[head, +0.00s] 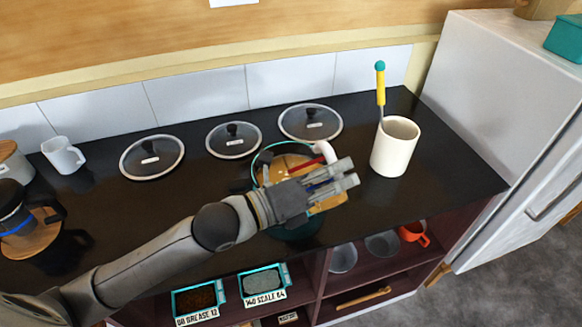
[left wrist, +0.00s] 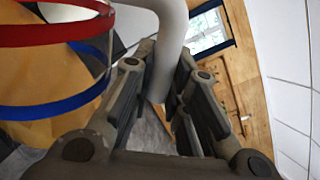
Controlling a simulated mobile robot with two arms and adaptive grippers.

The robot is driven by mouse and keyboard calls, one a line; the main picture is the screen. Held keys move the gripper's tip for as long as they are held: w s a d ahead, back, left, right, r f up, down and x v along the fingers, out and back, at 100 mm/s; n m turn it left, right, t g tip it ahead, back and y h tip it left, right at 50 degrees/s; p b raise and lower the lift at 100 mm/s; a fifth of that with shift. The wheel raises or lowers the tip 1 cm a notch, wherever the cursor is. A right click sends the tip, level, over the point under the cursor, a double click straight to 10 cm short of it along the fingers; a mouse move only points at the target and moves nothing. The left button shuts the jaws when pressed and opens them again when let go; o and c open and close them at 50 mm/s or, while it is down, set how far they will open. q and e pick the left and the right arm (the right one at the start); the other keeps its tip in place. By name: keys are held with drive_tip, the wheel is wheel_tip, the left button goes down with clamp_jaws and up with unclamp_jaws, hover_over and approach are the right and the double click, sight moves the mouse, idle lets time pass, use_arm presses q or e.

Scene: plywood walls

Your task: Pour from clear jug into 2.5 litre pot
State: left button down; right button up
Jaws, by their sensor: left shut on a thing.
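My left gripper (head: 322,184) is shut on the white handle (left wrist: 172,45) of the clear jug, which shows between the fingers in the left wrist view. The jug (left wrist: 60,75) has a red band and a blue band, with tan-orange behind them. In the head view the jug's red band (head: 306,167) shows beside my gripper, and the fingers hide much of the jug. A teal-rimmed round vessel (head: 257,163), which may be the pot, lies around and below the jug. I cannot tell its label or the jug's exact tilt. My right gripper is not in view.
Several glass lids lie along the back, one being the right lid (head: 310,122). A cream crock (head: 396,147) with a yellow-handled tool stands at right. A white mug (head: 63,155) and a blue-banded carafe (head: 18,222) are at left. Shelves below hold trays (head: 264,285) and an orange cup (head: 413,234).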

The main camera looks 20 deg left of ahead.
sight(330, 159)
use_arm(q)
drive_tip(key=shift+w+a+n, duration=0.1)
drive_tip(key=shift+n, duration=0.2)
drive_tip(key=shift+w+a+r+n+p, duration=0.3)
drive_tip(key=shift+w+a+n, duration=0.15)
drive_tip(key=shift+n, duration=0.45)
idle(1.0)
drive_tip(key=shift+w+a+r+n+p, duration=0.45)
drive_tip(key=shift+r+n+p, duration=0.15)
drive_tip(key=shift+p, duration=0.1)
idle(1.8)
drive_tip(key=s+d+f+m+b, duration=0.1)
drive_tip(key=f+m+b, duration=0.1)
drive_tip(key=shift+s+d+m, duration=0.35)
drive_tip(key=shift+m, duration=0.05)
drive_tip(key=shift+s+d+r+m, duration=0.15)
drive_tip(key=shift+r+m, duration=0.05)
drive_tip(key=shift+m, duration=0.2)
